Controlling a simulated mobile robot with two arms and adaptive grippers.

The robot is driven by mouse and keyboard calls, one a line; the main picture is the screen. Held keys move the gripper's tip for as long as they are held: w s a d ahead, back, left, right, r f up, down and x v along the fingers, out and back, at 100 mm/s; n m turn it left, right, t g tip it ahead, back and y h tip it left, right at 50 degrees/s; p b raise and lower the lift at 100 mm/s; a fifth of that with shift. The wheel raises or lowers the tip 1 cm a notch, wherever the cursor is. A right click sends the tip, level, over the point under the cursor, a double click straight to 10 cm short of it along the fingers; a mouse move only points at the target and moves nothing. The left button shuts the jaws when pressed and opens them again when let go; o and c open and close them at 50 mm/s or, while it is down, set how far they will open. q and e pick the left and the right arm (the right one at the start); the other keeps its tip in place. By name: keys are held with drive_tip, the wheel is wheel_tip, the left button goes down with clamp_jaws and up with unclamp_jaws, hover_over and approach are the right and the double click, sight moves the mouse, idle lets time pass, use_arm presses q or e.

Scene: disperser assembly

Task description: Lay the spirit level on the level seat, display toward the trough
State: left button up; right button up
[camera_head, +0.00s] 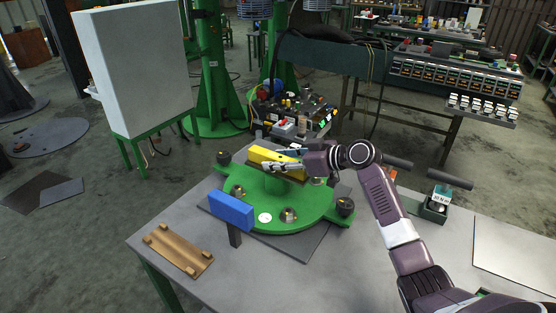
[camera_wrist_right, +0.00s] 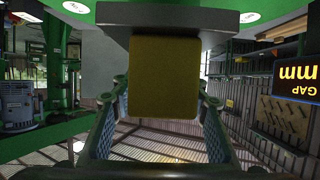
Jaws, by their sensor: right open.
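The yellow spirit level (camera_head: 273,157) lies on top of a dark raised seat at the back of the green round plate (camera_head: 270,213). In the right wrist view, the level's yellow end (camera_wrist_right: 165,78) meets a grey bar, apparently the seat (camera_wrist_right: 185,17). My right gripper (camera_head: 272,160) reaches in from the right and is open, with its fingers on either side of the level. The wrist view shows gaps between the fingers and the level. The level's display face is hidden, and I cannot pick out the trough. My left gripper is not in view.
A blue box (camera_head: 231,212) on a post stands at the plate's front left. A wooden cradle (camera_head: 180,250) lies empty on the grey table (camera_head: 330,285). Dark knobs (camera_head: 345,206) sit on the plate. A small green box (camera_head: 433,209) stands at the right.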

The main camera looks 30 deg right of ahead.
drive_tip(key=shift+r, duration=0.1)
drive_tip(key=b+v, duration=0.3)
drive_tip(key=v, duration=0.9)
drive_tip(key=shift+d, duration=0.1)
idle(0.8)
